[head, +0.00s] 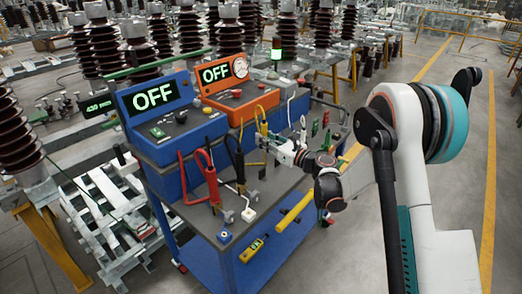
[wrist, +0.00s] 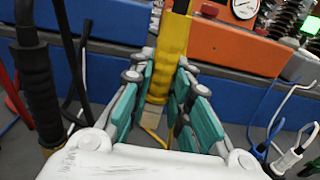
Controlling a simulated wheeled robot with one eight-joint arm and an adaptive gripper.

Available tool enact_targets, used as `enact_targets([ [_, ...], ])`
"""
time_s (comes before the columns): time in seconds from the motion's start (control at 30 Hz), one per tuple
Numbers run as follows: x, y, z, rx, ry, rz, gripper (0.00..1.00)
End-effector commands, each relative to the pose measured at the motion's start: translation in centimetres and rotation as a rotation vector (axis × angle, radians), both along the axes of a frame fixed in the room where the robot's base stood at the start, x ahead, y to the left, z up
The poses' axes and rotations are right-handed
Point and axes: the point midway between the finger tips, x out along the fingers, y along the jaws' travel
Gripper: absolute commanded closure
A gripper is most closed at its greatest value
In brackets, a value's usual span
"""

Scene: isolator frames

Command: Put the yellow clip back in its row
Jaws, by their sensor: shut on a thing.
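The yellow clip (wrist: 172,50) stands upright between the teal-padded fingers of my gripper (wrist: 163,82) in the wrist view. The gripper is shut on it. In the head view, the clip's yellow upper part (head: 263,128) shows just beyond my gripper (head: 272,146), in front of the orange OFF box. The clip's lower end is partly hidden by the fingers. A red clip (head: 211,184) and a black clip (head: 238,162) stand on the cart top to the left. I cannot tell whether the yellow clip touches the cart top.
The blue OFF box (head: 160,148) and orange OFF box (head: 238,84) stand along the back of the grey cart top (head: 190,212). Small green and red clips (head: 326,118) stand to the right. In the wrist view, a white-and-blue lead (wrist: 286,160) lies right of the gripper.

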Motion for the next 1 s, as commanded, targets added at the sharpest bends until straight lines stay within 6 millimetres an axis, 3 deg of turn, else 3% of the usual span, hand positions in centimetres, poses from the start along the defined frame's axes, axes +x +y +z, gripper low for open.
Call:
enact_targets([
  [0.2,-0.2,1.2,-1.0,0.001,-0.001,0.062,1.00],
  [0.73,-0.5,0.5,-1.0,0.001,-0.001,0.129,1.00],
  [1.0,-0.5,0.7,-3.4,0.001,-0.001,0.124,1.00],
])
